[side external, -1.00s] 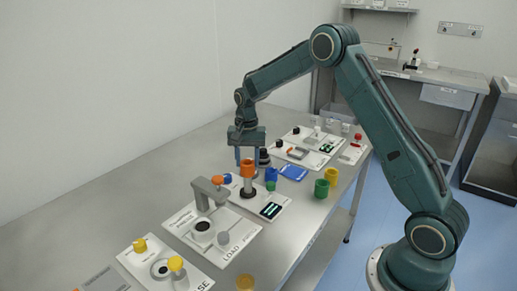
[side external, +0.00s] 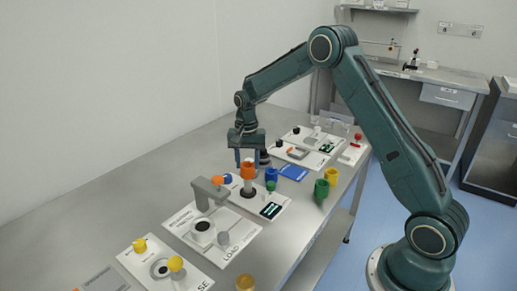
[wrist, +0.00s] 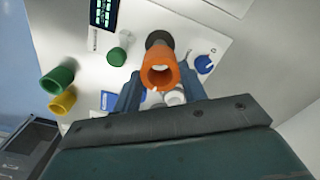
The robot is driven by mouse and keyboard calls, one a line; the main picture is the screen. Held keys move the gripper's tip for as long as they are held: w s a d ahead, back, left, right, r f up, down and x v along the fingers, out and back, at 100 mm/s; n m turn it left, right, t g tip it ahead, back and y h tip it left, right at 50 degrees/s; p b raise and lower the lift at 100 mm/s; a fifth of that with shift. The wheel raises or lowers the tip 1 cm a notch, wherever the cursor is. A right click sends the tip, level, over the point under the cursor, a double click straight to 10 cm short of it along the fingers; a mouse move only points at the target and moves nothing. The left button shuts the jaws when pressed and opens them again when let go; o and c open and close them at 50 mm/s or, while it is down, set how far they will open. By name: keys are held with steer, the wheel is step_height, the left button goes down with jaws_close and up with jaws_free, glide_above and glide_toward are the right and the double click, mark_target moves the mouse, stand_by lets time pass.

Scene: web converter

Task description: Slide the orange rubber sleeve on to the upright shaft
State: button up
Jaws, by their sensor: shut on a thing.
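The orange rubber sleeve (side external: 248,171) is upright between the fingers of my gripper (side external: 248,160), and it also shows in the wrist view (wrist: 160,68). My gripper (wrist: 160,88) is shut on it, with one finger on each side. A dark upright shaft post with a wider foot (side external: 249,190) stands directly below the sleeve on a white panel. The sleeve hides the shaft's top, so I cannot tell how far the sleeve is over it. In the wrist view a dark round part (wrist: 158,39) shows just beyond the sleeve.
A blue knob (side external: 227,180) and a grey bracket (side external: 206,190) stand close to the left. A small green part (side external: 271,186) and a dark display (side external: 271,210) lie to the right.

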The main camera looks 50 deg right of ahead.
mark_target(248, 176)
steer(key=shift+f, duration=1)
stand_by(0.5)
steer(key=shift+f, duration=2.15)
steer(key=o, duration=1)
steer(key=shift+r, duration=0.1)
step_height(248, 176, up, 14)
